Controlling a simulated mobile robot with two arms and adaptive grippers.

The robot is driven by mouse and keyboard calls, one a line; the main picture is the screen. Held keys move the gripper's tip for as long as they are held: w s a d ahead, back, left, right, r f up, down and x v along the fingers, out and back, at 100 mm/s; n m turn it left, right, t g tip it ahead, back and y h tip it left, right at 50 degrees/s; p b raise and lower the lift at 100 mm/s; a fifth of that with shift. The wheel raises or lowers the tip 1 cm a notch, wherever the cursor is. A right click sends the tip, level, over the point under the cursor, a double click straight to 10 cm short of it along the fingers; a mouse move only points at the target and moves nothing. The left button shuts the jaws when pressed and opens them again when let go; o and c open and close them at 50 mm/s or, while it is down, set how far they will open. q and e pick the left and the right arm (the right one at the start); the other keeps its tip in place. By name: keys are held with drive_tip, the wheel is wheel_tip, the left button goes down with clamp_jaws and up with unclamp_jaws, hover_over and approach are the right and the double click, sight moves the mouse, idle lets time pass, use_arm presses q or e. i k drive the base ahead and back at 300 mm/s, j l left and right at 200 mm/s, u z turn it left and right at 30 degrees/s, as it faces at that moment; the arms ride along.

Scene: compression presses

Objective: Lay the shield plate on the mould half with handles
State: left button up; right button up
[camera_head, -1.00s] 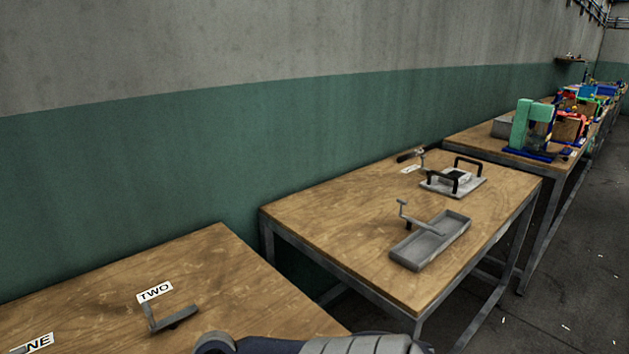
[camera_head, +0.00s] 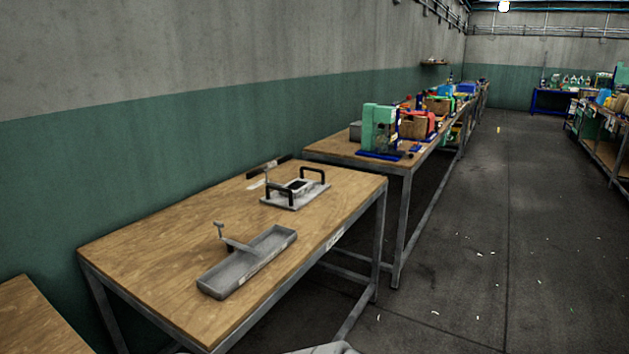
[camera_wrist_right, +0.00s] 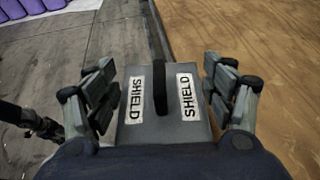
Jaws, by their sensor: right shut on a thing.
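The shield plate (camera_wrist_right: 145,124) is a grey plate with two white SHIELD labels and a dark bar or handle down its middle. It sits between the fingers of my right gripper (camera_wrist_right: 158,88), which is shut on it. The wooden top and floor show beyond it in the right wrist view. The mould half with handles (camera_head: 277,201) is a light grey plate with two black handles, lying on the far part of the nearer wooden table in the head view. The right gripper does not show in the head view.
A grey tray (camera_head: 219,286) with a small metal handled tool (camera_head: 232,243) stands on the front part of the wooden table (camera_head: 150,255). Another dark-handled tool (camera_head: 267,169) lies behind the mould half. A green press (camera_head: 376,128) stands on the table beyond.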

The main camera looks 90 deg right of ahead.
sight(297, 185)
drive_tip(key=k+l+z, duration=0.1)
drive_tip(key=l, duration=0.45)
drive_tip(key=k+l+z, duration=0.1)
drive_tip(key=l, duration=0.45)
drive_tip(key=k+l+z, duration=0.15)
drive_tip(key=l, duration=0.4)
drive_tip(key=k+l+z, duration=0.1)
drive_tip(key=l, duration=0.45)
drive_tip(key=i+l, duration=0.1)
drive_tip(key=l, duration=0.3)
drive_tip(key=i+l+z, duration=0.1)
drive_tip(key=l, duration=0.35)
drive_tip(key=i+l+z, duration=0.1)
drive_tip(key=l, duration=0.3)
drive_tip(key=i+l, duration=0.15)
drive_tip(key=l, duration=0.25)
drive_tip(key=i, duration=0.15)
